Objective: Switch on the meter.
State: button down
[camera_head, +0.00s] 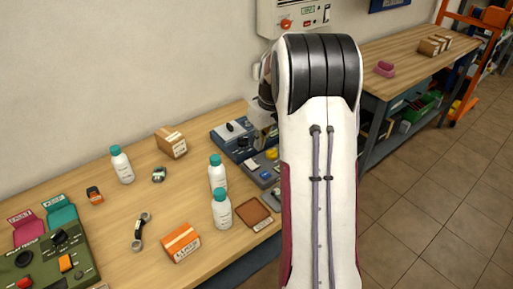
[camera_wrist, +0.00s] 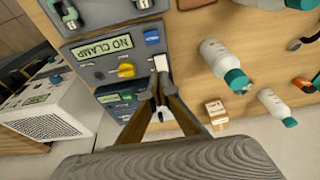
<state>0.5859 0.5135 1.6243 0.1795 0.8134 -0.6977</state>
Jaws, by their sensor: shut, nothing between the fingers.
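A grey device (camera_wrist: 90,70) in the wrist view has a display reading "NO CLAMP" (camera_wrist: 103,48), a yellow knob (camera_wrist: 126,70), a blue button (camera_wrist: 151,36) and a small white part (camera_wrist: 161,62). Beside it is a blue device (camera_wrist: 112,88) with a small green display and a dark knob. I cannot tell which is the meter. Both also show in the head view, the grey one (camera_head: 252,178) partly behind my arm and the blue one (camera_head: 222,131) farther back. My gripper (camera_wrist: 158,84) is shut and empty, its tips close to the white part; contact is unclear.
White bottles with teal caps (camera_head: 217,176) and a brown tray (camera_head: 253,213) stand near the devices. Small boxes (camera_head: 180,243) lie on the bench. A green control panel (camera_head: 45,262) is at lower left. A wall unit (camera_head: 285,17) hangs behind my arm.

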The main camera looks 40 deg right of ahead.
jog(key=shift+s+r, duration=0.5)
jog(key=shift+r, duration=0.4)
jog(key=shift+s+r, duration=0.45)
jog(key=shift+r, duration=0.4)
jog(key=shift+m, duration=0.4)
jog(key=s+a+r+t, duration=0.1)
jog(key=s+a+r, duration=0.2)
jog(key=s+a, duration=0.5)
jog(key=s+a+r+t, duration=0.1)
jog(key=s+a+r, duration=0.3)
jog(key=s+a, duration=0.5)
jog(key=s+a+r, duration=0.3)
jog(key=s+a, duration=0.6)
jog(key=a, duration=0.3)
jog(key=shift+s+a+r+n+t, duration=0.15)
jog(key=shift+a+r+n+t, duration=0.1)
jog(key=shift+n+t, duration=0.15)
